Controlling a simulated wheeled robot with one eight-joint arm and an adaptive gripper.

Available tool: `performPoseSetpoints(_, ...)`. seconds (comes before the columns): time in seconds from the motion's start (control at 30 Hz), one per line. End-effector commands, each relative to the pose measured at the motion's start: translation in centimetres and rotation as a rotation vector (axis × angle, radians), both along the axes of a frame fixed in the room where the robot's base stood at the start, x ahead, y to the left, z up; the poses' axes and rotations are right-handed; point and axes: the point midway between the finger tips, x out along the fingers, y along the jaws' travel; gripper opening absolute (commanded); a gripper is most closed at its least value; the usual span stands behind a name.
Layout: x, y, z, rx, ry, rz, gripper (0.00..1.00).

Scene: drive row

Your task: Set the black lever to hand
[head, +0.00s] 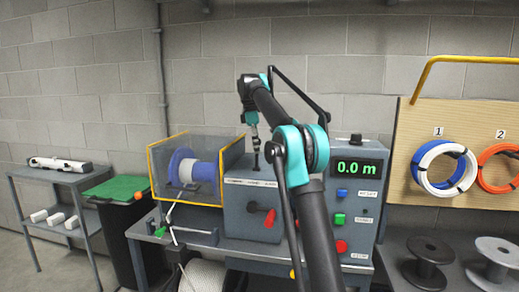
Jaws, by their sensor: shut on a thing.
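The black lever (257,164) stands up from the top of the grey drive box (236,208), in the middle of the head view. My gripper (255,142) points down at the lever from above and is shut on its upper part. The fingers hide the lever's top. The lever's position marking is too small to read.
Left of the box is a yellow-edged clear guard (158,170) over a blue and white spool (186,168). A red handle (265,216) is on the box front. Right is a control panel (366,212) with coloured buttons and a display (356,168) reading 0.0 m.

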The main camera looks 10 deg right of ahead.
Motion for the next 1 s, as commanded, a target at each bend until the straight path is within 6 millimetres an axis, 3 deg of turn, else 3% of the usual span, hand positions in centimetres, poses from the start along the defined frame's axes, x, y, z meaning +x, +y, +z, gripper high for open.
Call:
performPoseSetpoints(0.43,0.06,0.12,0.01,-0.013,0.004,0.001,0.00)
performPoseSetpoints(0.47,0.05,0.12,0.01,-0.013,0.004,0.001,0.28)
performPoseSetpoints(0.67,0.06,0.13,0.00,-0.013,0.004,0.001,0.52)
performPoseSetpoints(1.0,0.00,0.01,0.01,-0.005,0.002,0.000,0.52)
